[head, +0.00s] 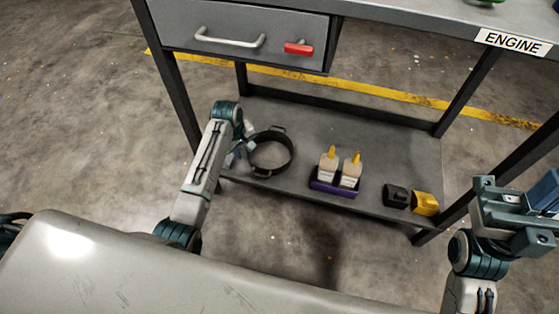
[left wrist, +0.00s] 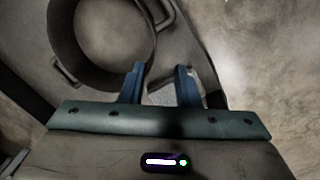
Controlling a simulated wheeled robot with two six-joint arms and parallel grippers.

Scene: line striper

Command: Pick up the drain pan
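The drain pan (head: 287,165) is a round, dark, shallow pan with small handles on its rim. It sits at the left end of the workbench's lower shelf. In the left wrist view the pan (left wrist: 62,45) fills the upper left, with one handle at its right and one at its lower left. My left gripper (head: 245,148) is beside the pan's left rim. In the left wrist view the left gripper's blue fingers (left wrist: 161,85) are apart with nothing held between them, just outside the rim. My right gripper (head: 545,195) is at the right edge, away from the pan; its opening is unclear.
Two bottles with yellow tips stand in a purple tray (head: 333,188) right of the pan. A black block (head: 395,196) and a yellow block (head: 425,204) lie further right. Above is the bench with a drawer (head: 240,32) and red latch (head: 298,48). Bench legs flank the shelf.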

